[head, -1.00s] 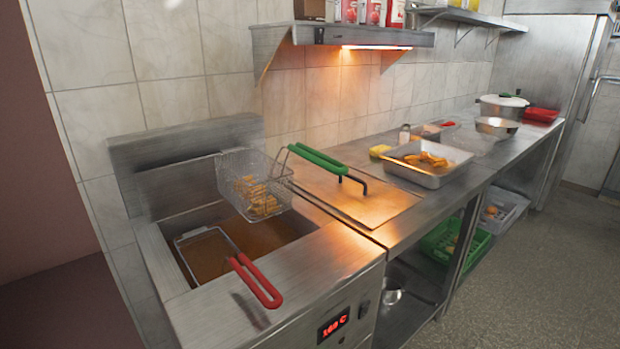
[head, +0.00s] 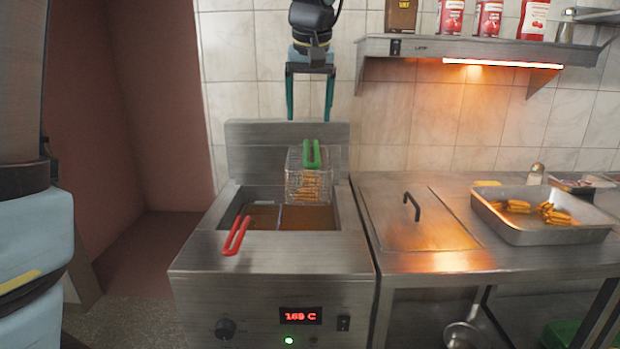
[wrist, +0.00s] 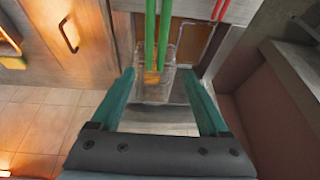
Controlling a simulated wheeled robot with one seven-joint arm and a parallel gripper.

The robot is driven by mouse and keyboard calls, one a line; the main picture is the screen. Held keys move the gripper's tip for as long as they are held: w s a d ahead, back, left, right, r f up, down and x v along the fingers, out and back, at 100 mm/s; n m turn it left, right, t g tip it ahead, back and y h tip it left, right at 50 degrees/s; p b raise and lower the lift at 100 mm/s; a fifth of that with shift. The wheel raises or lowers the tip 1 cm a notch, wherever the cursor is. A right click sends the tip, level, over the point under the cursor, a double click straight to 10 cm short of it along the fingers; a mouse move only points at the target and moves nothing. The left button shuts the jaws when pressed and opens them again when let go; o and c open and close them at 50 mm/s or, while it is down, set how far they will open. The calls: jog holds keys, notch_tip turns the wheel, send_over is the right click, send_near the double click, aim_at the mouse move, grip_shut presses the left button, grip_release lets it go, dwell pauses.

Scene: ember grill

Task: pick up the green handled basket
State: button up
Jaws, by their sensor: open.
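The green handled basket (head: 308,182) is a wire fryer basket with fries inside, at the right half of the fryer. In the wrist view the gripper (wrist: 160,85) is open, with the basket (wrist: 158,90) beyond and between the fingertips. The green handle (wrist: 158,35) runs up to the top edge there. The handle and fingers look apart.
A red handle (head: 237,235) of a second basket lies over the fryer's left front edge. A metal tray (head: 540,232) with fried food sits on the counter at right. A shelf (head: 470,50) with bottles juts from the wall right of my arm. A lid (head: 400,225) covers the counter section beside the fryer.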

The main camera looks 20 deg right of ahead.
jog(key=shift+s+d, duration=0.15)
jog(key=shift+d, duration=0.35)
jog(key=p+x, duration=0.1)
jog(key=x, duration=0.3)
jog(key=shift+f, duration=0.2)
jog(key=shift+w+p+x, duration=0.15)
jog(key=shift+p+x, duration=0.5)
jog(key=shift+x, duration=0.8)
jog(key=shift+w+p+x, duration=0.2)
jog(key=shift+p+x, duration=0.45)
jog(key=shift+x, duration=0.8)
jog(key=shift+r, duration=0.2)
grip_shut()
